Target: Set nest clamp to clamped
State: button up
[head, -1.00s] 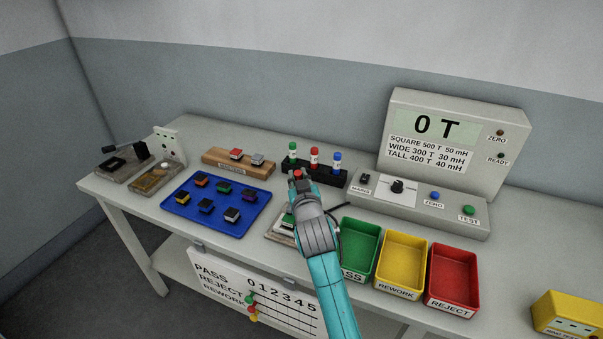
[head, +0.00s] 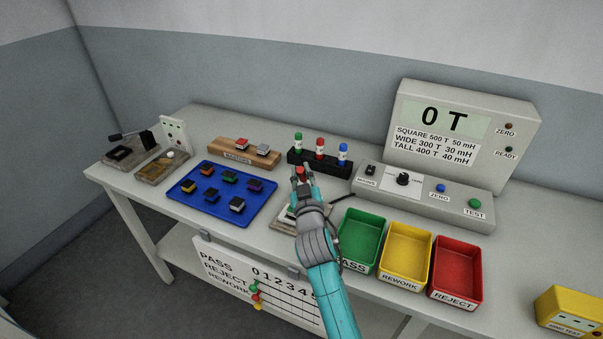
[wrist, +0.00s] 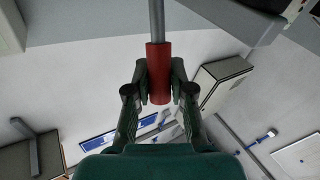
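The nest clamp's fixture (head: 284,222) sits near the front of the bench, mostly hidden behind my arm, with a green and white part showing on it. The clamp's red handle (head: 301,171) stands up at my gripper (head: 301,175). In the wrist view the red handle (wrist: 159,75) on its grey rod (wrist: 157,20) lies between the fingers of my gripper (wrist: 159,80), which close against it on both sides. The clamp's lower joint is hidden by my arm.
A blue tray (head: 258,208) of connectors lies to the left. A black marker rack (head: 330,168) stands just behind my gripper. Green (head: 362,222), yellow (head: 406,230) and red (head: 456,240) bins are to the right. The tester (head: 448,172) stands behind them.

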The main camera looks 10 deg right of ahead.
jog(key=o, duration=0.4)
jog(key=shift+s, duration=0.1)
jog(key=s, duration=0.8)
jog(key=s+f, duration=0.1)
jog(key=s, duration=0.2)
jog(key=shift+s+a, duration=0.4)
jog(key=shift+a, duration=0.1)
